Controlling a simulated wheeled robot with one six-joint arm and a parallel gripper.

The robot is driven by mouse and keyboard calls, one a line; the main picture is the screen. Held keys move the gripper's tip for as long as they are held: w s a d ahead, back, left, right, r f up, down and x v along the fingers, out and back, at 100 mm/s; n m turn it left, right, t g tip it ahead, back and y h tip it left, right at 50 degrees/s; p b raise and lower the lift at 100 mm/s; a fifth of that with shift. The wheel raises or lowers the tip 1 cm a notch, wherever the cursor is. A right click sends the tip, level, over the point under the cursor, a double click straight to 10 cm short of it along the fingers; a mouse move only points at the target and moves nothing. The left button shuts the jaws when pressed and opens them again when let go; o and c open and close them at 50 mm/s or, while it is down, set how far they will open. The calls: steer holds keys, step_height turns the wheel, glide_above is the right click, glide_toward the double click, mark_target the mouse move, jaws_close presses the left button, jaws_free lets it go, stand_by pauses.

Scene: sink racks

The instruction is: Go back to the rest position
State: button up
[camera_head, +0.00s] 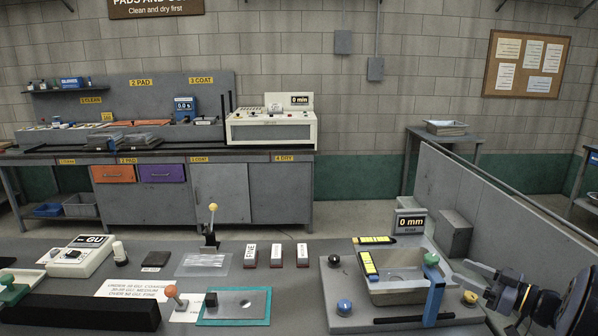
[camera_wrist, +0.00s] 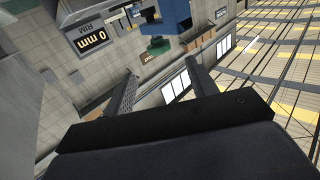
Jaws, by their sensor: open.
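My gripper (camera_head: 464,274) is at the right of the camera_head view, just right of the metal sink basin (camera_head: 398,292) and its blue-and-green upright clamp (camera_head: 434,290). In the wrist view its two fingers (camera_wrist: 162,78) stand apart with nothing between them. The wrist view is tilted and shows the display reading 0 mm (camera_wrist: 90,40) and the blue part of the clamp (camera_wrist: 162,18) beyond the fingers. I see no contact between the fingers and anything.
A grey partition (camera_head: 500,200) runs close behind my arm. The bench holds a teal-edged mat (camera_head: 262,312), several small labelled blocks (camera_head: 276,255), a yellow-knobbed lever (camera_head: 211,230) and a white GU meter (camera_head: 80,257). A workbench (camera_head: 220,190) stands along the back wall.

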mark_target(432, 257)
steer(key=p+x, duration=0.1)
steer(key=x, duration=0.8)
steer(key=shift+a+r, duration=0.1)
steer(key=shift+a, duration=0.1)
steer(key=shift+w+f, duration=0.2)
steer(key=shift+f, duration=0.05)
steer(key=shift+s+m+t+h+b, duration=0.15)
steer(key=shift+m+t+h+b, duration=0.75)
steer(key=shift+h, duration=0.2)
steer(key=m+t+h+b, duration=0.2)
steer(key=m+h+b, duration=0.1)
steer(key=h+b, duration=0.1)
steer(key=shift+a+h+b, duration=0.1)
steer(key=shift+h+b, duration=0.3)
steer(key=m+t+h+b, duration=0.1)
steer(key=m+h+b, duration=0.1)
steer(key=h+b, duration=0.2)
steer(key=shift+m+b, duration=0.4)
steer(key=shift+b, duration=0.05)
steer(key=m+h+b, duration=0.1)
steer(key=h+b, duration=0.1)
steer(key=b, duration=0.2)
steer(key=shift+m, duration=0.3)
steer(key=s+p, duration=0.1)
steer(key=s, duration=0.8)
steer(key=shift+s+a+r, duration=0.15)
steer(key=shift+s+a, duration=0.05)
steer(key=shift+s, duration=0.2)
